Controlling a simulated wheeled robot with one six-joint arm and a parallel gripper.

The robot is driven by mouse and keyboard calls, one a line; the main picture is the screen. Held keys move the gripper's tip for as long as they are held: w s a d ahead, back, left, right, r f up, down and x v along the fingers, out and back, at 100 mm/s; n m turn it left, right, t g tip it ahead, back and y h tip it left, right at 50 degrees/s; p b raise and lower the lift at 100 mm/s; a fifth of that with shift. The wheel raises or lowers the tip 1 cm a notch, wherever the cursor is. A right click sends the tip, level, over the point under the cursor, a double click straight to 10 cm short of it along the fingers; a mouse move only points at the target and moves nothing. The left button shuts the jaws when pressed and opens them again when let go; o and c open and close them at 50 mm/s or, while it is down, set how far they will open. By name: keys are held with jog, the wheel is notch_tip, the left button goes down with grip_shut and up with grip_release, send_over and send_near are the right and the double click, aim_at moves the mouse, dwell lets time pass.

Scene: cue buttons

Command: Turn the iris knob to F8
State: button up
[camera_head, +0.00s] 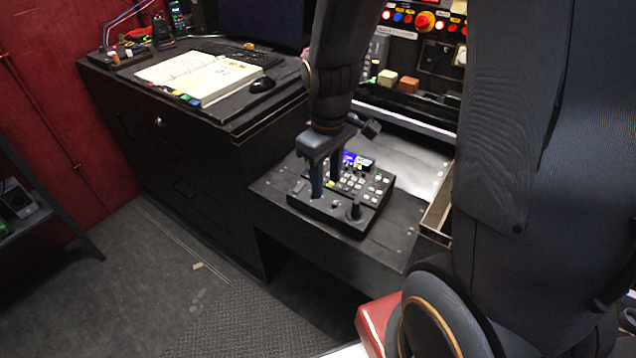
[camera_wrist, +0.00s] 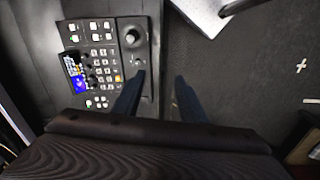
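A black control panel (camera_head: 342,220) lies on the dark desk, with a lit blue screen, rows of pale buttons and a short upright black stick-like control (camera_head: 355,211) near its front right corner. In the wrist view the panel (camera_wrist: 111,27) shows a round dark knob on a disc (camera_wrist: 132,37) and a smaller control (camera_wrist: 138,62) beside it. I cannot tell which control is the iris knob; no F-number is readable. My gripper (camera_head: 326,188) points down over the panel's left part. Its blue fingers are apart with nothing between them; they also show in the wrist view (camera_wrist: 160,76).
A cabinet top at left holds an open book (camera_head: 195,75), a mouse (camera_head: 262,85) and a keyboard (camera_head: 250,56). A rack with coloured buttons and a red knob (camera_head: 425,20) stands behind. Bare desk surface surrounds the panel.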

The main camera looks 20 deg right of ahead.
jog(key=w+f+n+p, duration=0.1)
jog(key=w+n, duration=0.2)
jog(key=w+f+n, duration=0.2)
jog(key=w, duration=0.1)
jog(key=w+f+n+p, duration=0.1)
jog(key=w+f+n, duration=0.1)
jog(key=w+n, duration=0.1)
jog(key=shift+w+d+n+t+p, duration=0.1)
jog(key=shift+w+n+t+p, duration=0.1)
jog(key=shift+n+t+p, duration=0.15)
jog(key=shift+w+d+f+p, duration=0.1)
jog(key=shift+w+f+p, duration=0.1)
jog(key=shift+f, duration=1.1)
jog(key=shift+w+f+p, duration=0.1)
jog(key=shift+f+p, duration=0.1)
jog(key=shift+f, duration=1.05)
jog(key=shift+w+d+f+p, duration=0.1)
jog(key=shift+w+f+p, duration=0.1)
jog(key=shift+f, duration=1.1)
grip_shut()
